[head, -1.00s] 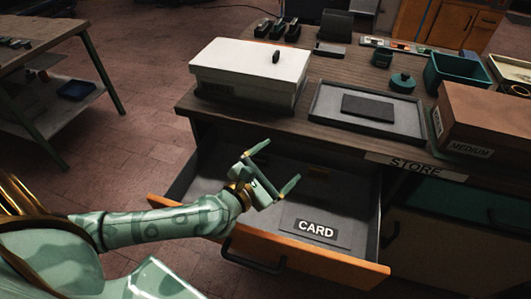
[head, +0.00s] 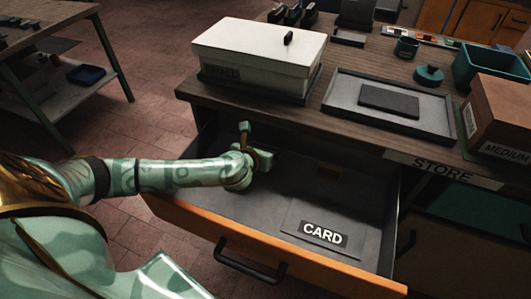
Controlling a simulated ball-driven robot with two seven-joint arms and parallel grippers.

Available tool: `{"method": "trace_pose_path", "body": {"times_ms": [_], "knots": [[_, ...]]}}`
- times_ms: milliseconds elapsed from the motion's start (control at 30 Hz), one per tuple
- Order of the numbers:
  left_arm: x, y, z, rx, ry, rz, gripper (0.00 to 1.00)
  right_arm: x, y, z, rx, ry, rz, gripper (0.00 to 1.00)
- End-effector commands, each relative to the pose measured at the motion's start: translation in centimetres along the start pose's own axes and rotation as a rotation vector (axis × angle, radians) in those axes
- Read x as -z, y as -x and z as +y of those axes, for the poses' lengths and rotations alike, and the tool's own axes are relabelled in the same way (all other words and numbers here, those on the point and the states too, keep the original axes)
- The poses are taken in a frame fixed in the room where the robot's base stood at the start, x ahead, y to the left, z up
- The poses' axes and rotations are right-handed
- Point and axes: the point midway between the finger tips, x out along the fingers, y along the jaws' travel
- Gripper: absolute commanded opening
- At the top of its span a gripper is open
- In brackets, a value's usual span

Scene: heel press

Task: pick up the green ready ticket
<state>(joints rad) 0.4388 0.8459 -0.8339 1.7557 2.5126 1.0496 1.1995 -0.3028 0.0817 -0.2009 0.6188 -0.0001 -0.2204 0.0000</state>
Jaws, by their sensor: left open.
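I cannot make out a green ready ticket for certain. A narrow strip (head: 437,40) with small coloured pieces lies at the back of the bench, too small to read. My left gripper (head: 261,147) is open over the left rear part of the open drawer (head: 285,198), below the bench's front edge. Its fingers are seen at a steep angle, and nothing shows between them. The drawer has a CARD label (head: 325,235) at its front right, and its far interior is in shadow under the bench. My right gripper is not in view.
On the bench (head: 335,122) stand a white lidded box (head: 258,60), a grey tray (head: 345,103) with a dark slab (head: 390,100), a teal lidded pot (head: 428,75), a teal bin (head: 490,65) and a brown MEDIUM box (head: 500,115). A side table (head: 45,25) stands at left.

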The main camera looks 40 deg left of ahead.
Motion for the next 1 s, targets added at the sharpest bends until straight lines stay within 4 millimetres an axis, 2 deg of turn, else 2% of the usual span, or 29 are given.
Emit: {"method": "trace_pose_path", "body": {"times_ms": [33,100,333,500,833,1000], "knots": [[0.2,-0.8,0.0,0.000,0.000,0.000,0.89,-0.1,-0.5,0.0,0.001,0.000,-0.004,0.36],[0.1,-1.2,-0.1,0.001,0.000,0.001,0.89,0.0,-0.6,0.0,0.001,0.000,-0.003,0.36],[-0.1,-1.2,-0.1,0.002,0.000,-0.001,0.89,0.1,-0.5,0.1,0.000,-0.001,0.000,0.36],[-0.1,-1.2,-0.1,0.002,0.000,-0.001,0.42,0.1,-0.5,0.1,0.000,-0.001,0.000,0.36],[-0.2,-1.1,0.0,0.001,-0.001,-0.001,0.42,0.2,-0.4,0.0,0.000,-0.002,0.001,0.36],[-1.6,-0.4,0.0,0.001,-0.001,-0.004,0.42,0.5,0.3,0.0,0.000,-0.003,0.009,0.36]]}}
